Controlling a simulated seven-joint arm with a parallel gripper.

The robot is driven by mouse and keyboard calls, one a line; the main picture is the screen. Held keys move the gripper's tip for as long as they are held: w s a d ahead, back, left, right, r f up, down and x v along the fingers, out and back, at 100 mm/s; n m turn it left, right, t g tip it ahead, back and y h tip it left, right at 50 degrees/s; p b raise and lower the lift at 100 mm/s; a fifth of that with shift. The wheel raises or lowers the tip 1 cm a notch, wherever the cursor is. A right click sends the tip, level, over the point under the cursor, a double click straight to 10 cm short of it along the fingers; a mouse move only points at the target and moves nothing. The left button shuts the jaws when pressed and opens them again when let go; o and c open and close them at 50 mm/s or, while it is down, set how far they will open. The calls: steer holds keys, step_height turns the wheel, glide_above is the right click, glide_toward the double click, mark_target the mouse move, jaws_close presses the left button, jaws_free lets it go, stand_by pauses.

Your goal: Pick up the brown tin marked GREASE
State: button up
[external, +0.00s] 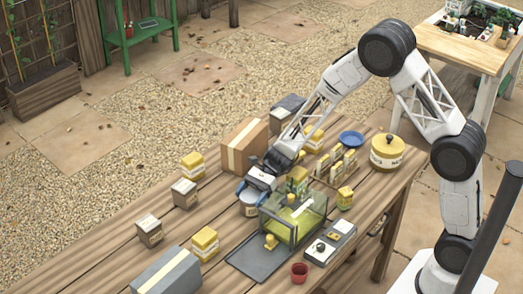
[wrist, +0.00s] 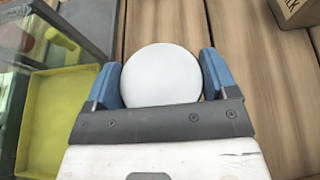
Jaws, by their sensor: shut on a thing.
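My gripper (external: 252,188) is low over the wooden table, just left of a clear-walled case. In the wrist view its blue fingers (wrist: 161,72) stand on either side of a round tin with a pale, flat top (wrist: 162,76). The gripper is shut on this tin. The tin's lower body (external: 250,209) shows below the fingers in the external view, brownish with a lighter label. I cannot read its marking, and cannot tell whether it touches the table.
The clear-walled case (external: 322,208) with a yellow floor (wrist: 55,120) stands close beside the tin. A cardboard box (external: 245,148) is behind. Small yellow-topped boxes (external: 191,164) lie left. A red pot (external: 299,272) is in front. Bare planks (external: 100,262) lie at the left.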

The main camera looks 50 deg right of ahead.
mark_target(250, 195)
steer(key=shift+r, duration=5)
